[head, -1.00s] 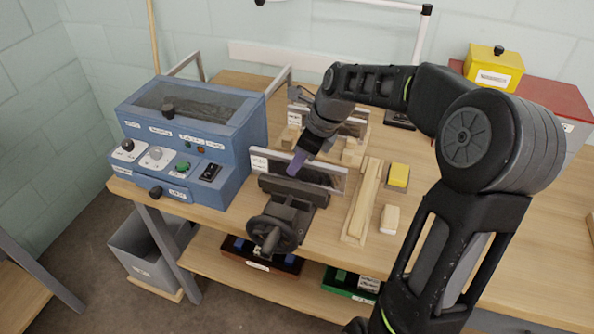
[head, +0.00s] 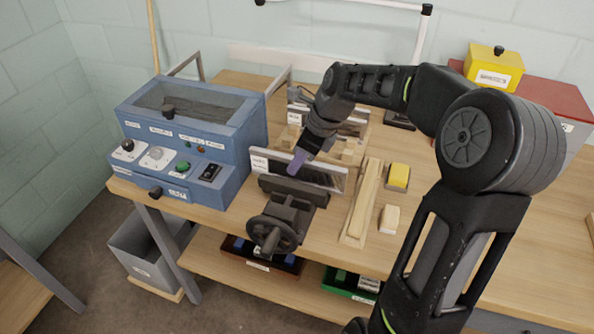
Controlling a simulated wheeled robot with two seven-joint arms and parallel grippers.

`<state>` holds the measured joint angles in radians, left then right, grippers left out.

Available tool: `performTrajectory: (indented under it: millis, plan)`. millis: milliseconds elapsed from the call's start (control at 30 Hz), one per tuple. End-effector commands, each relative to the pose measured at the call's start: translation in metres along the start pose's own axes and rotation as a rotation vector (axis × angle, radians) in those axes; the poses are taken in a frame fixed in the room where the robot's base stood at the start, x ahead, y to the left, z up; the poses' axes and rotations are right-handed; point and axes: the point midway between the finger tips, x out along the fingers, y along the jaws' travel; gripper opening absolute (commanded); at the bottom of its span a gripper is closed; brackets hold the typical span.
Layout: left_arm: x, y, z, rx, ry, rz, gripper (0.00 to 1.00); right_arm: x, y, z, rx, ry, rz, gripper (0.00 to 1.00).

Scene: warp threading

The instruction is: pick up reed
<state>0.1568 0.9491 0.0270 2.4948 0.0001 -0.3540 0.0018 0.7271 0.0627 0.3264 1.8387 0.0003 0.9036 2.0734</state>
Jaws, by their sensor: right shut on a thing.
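The reed (head: 325,176) is a long, flat, silvery frame with a white label at its left end. It stands on edge just behind the dark vise (head: 290,207) at the bench's front edge. My right gripper (head: 297,164) reaches down from above and is shut on the reed near its left part. The fingertips look purple-grey and cover a bit of the reed. I cannot tell whether the reed's lower edge touches the vise. My left gripper is not in view.
A blue control box (head: 195,140) stands left of the vise. Behind the reed is a wooden rack (head: 350,150) with another framed piece. Wooden strips (head: 362,205), a yellow block (head: 399,177) and a pale block (head: 389,219) lie to the right. A yellow box (head: 493,68) stands at the back right.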

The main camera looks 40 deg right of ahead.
Motion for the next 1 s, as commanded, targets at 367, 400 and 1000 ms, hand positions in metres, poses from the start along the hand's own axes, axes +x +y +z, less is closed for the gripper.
performTrajectory:
  millis: [367, 400, 1000]
  plan:
    - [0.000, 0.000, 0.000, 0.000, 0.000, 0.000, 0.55, 0.000, 0.000, 0.001, 0.000, -0.001, 0.000, 0.00]
    - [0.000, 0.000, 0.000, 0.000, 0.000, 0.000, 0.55, 0.000, 0.000, 0.001, 0.000, -0.001, 0.000, 0.00]
    - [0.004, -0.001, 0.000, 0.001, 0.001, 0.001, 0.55, -0.061, -0.001, 0.027, -0.003, -0.004, -0.004, 0.00]
